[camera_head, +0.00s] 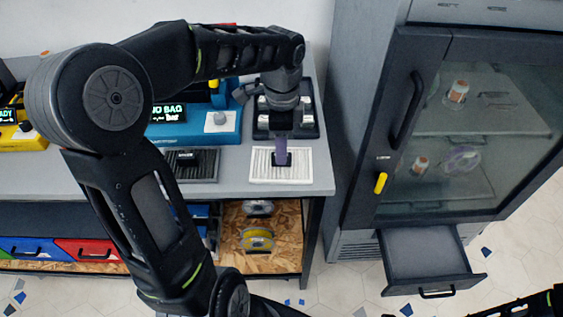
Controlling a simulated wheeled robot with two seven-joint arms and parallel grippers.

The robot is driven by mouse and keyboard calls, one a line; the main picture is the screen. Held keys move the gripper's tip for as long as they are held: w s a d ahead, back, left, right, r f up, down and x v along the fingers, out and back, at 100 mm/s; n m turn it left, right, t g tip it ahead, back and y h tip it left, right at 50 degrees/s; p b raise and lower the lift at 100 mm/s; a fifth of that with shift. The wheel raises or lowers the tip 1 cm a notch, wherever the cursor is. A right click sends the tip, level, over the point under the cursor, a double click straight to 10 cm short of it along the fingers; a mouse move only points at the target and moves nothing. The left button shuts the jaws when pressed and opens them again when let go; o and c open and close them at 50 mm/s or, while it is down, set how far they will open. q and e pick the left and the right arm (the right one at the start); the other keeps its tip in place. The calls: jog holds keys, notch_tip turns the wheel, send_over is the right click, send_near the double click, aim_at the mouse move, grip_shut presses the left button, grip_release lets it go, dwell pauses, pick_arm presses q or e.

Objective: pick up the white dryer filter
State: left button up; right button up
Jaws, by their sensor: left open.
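The white dryer filter (300,168) is a flat, ribbed white rectangle lying near the front right corner of the grey workbench (232,186). My left gripper (282,158) points down at the filter's middle with its jaws open. Its tips are at a small dark part in the filter's centre, and I cannot tell whether they touch it. The gripper hides part of the filter's far edge. My right gripper is out of view; only a bit of my right arm shows at the lower right.
A dark ribbed filter (192,165) lies left of the white one. A blue machine (222,138) and a dark tray (261,128) stand behind. Right of the bench is a grey cabinet (352,120) with a glass door and an open lower drawer (425,255). Spools (257,240) sit below.

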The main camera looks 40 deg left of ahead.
pick_arm(q)
notch_tip(320, 180, down, 3)
jog(key=shift+r, duration=0.2)
jog(key=shift+c, duration=0.2)
grip_shut()
dwell(0.5)
